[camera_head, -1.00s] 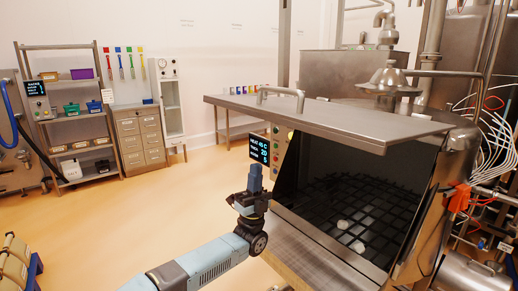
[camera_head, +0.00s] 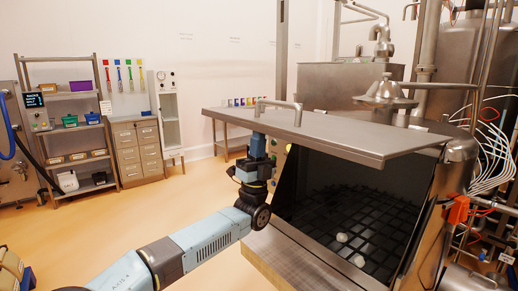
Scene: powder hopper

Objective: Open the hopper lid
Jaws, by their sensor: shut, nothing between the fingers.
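The hopper lid (camera_head: 335,133) is a flat steel plate with a bar handle (camera_head: 277,106) on top. It stands raised, roughly level, above the hopper's open mouth. Inside the hopper, a dark grid (camera_head: 375,215) shows with a few pale lumps (camera_head: 342,237) on it. My gripper (camera_head: 257,137) points upward at the lid's near edge, left of the opening. Its fingers are shut and empty. Their tips reach the lid's lower edge; whether they touch it I cannot tell. The handle is above the lid, apart from the gripper.
A steel ledge (camera_head: 290,262) lies in front of the hopper mouth. An orange box (camera_head: 457,209) and white cables (camera_head: 492,155) are at the right. A shelf rack (camera_head: 75,128) and drawer cabinet (camera_head: 137,150) stand at the far left. The floor (camera_head: 120,225) between is clear.

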